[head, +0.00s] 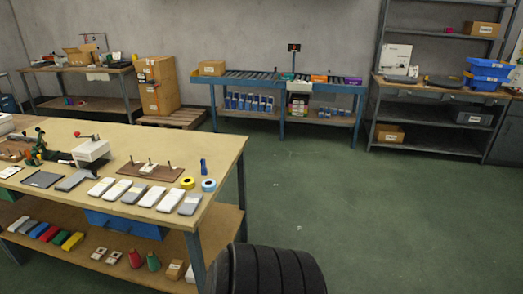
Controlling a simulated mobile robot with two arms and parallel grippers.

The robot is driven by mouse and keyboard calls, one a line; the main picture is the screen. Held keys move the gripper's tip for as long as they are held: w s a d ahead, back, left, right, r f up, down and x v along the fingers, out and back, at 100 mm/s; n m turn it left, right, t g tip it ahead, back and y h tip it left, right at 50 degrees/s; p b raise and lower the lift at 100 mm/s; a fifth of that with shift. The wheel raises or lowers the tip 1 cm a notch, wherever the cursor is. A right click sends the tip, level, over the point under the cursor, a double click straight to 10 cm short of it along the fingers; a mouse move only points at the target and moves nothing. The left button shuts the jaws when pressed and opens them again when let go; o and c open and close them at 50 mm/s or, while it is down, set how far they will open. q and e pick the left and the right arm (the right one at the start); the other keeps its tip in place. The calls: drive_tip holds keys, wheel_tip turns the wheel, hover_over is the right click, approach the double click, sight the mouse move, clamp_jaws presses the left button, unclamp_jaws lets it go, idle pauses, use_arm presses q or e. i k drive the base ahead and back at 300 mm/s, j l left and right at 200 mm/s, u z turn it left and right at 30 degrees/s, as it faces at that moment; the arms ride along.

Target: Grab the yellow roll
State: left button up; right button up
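A small yellow roll (187,183) lies on the top of the wooden workbench (228,150), near its right end. A blue roll (208,185) lies just to its right, with a narrow gap between them. A blue upright item (203,166) stands a little behind the two rolls. Neither of my grippers shows in the head view, so their state is hidden.
Several grey and white flat pieces (168,199) lie left of the rolls. A brown board with pegs (150,171) is behind them. A black ribbed cylinder (265,270) stands at the bottom centre. Green floor (330,200) is clear right of the bench.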

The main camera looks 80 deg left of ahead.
sight(187, 183)
drive_tip(key=u, duration=3.25)
